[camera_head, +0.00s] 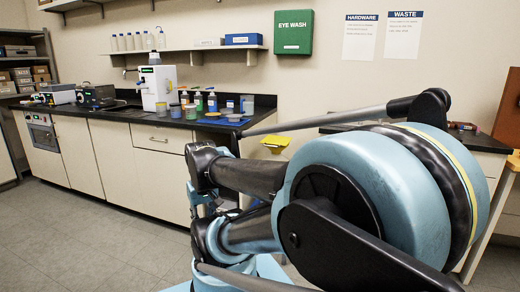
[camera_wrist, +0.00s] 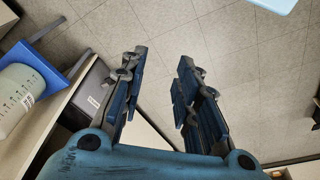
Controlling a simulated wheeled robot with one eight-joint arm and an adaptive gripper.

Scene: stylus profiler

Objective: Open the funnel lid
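A small yellow lid-like piece (camera_head: 276,141) shows in the head view beyond my arm, right of the bench end; its lower part is hidden, and I cannot tell for sure that it is the funnel lid. My gripper (camera_wrist: 158,65) is open in the wrist view, with bare floor between its two blue-padded fingers and nothing held. In the head view my arm hides the gripper. No yellow piece shows in the wrist view.
In the wrist view a whitish graduated bottle (camera_wrist: 17,95) and a blue piece (camera_wrist: 53,75) stand at the left, beside a dark box (camera_wrist: 88,97). A lab bench (camera_head: 140,165) with bottles and instruments runs along the wall. The tiled floor (camera_wrist: 240,70) is clear.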

